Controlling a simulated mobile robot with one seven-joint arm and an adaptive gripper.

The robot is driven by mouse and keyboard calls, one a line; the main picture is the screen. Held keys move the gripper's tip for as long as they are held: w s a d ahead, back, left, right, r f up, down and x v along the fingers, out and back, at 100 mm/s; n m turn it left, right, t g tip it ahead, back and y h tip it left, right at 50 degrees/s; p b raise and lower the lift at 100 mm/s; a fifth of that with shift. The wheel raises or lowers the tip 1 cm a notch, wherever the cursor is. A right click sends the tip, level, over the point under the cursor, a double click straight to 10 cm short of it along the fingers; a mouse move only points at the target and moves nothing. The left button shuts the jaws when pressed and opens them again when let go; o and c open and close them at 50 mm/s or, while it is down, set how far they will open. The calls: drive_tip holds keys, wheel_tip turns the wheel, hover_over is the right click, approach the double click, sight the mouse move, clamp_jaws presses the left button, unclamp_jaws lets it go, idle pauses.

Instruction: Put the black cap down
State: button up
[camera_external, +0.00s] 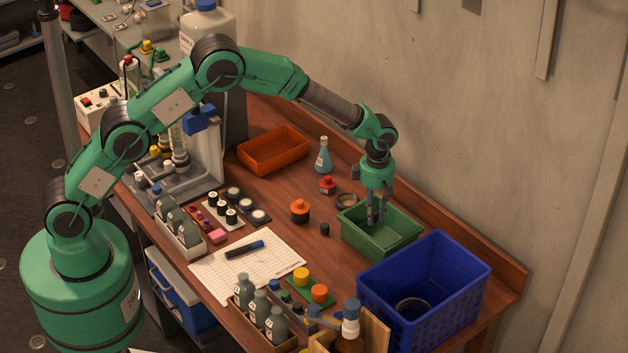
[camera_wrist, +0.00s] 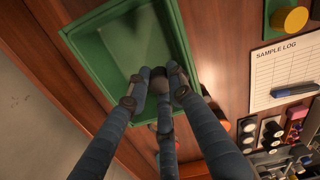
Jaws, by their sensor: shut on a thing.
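My gripper (camera_external: 377,218) points down inside the open top of the green tray (camera_external: 362,243), near its back left part. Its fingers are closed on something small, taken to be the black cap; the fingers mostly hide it. In the wrist view, the fingertips (camera_wrist: 160,82) come together over the green tray (camera_wrist: 101,52), near one side of it. The tray floor that shows is bare. I cannot tell whether the held cap touches the floor. Another small black piece (camera_external: 325,229) stands on the table left of the tray.
A blue basket (camera_external: 455,295) stands right of the tray. The sample log sheet (camera_external: 225,272) lies at front left. An orange tray (camera_external: 272,150) is farther back.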

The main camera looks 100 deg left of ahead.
drive_tip(key=shift+f, duration=3.1)
drive_tip(key=shift+f, duration=1.9)
drive_tip(key=shift+f+b, duration=0.2)
drive_tip(key=shift+b, duration=0.15)
drive_tip(key=o, duration=0.6)
drive_tip(key=shift+r, duration=0.15)
wheel_tip(320, 180, up, 12)
drive_tip(key=shift+r+p, duration=0.1)
drive_tip(key=shift+p, duration=0.3)
